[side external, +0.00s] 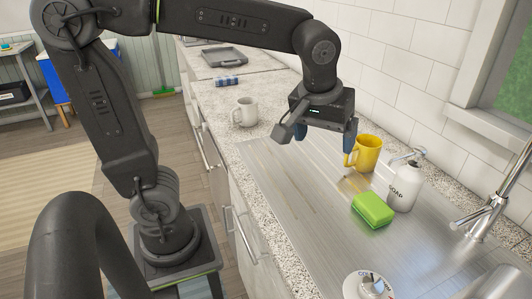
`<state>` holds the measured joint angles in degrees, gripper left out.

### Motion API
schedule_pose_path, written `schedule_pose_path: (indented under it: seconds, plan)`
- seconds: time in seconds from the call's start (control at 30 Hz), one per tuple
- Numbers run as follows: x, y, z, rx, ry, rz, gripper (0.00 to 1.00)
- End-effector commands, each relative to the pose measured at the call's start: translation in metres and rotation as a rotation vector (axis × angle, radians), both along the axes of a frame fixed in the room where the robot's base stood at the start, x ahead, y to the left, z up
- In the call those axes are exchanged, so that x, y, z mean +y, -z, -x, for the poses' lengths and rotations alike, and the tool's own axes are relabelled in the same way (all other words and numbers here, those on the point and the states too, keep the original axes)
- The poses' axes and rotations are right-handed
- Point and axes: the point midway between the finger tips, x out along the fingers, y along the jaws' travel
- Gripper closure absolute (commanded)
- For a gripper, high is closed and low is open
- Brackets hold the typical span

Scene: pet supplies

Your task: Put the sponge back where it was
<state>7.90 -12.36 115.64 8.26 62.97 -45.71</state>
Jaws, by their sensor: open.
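The bright green sponge (373,210) lies flat on the metal drainboard (290,190), just in front of the white soap bottle (405,187). My gripper (322,146) is open and empty, above the drainboard, up and to the left of the sponge. Its right finger overlaps the left side of the yellow mug (367,153) in this view; I cannot tell whether they touch. Nothing is between the fingers that I can see.
A white mug (245,112) stands on the speckled counter behind. A white round container (368,286) is at the front edge of the picture. The faucet (487,215) rises at the right. The drainboard left of the sponge is clear.

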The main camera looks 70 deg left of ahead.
Motion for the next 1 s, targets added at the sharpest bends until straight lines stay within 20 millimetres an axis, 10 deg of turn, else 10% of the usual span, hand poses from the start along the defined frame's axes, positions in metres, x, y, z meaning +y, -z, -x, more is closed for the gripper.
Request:
schedule_pose_path:
  seconds: [0.37,1.0]
  plan:
    - [0.020,0.022,0.098,-0.179,0.524,-0.108,0.11]
    - [0.021,0.028,0.106,-0.198,0.590,-0.135,0.11]
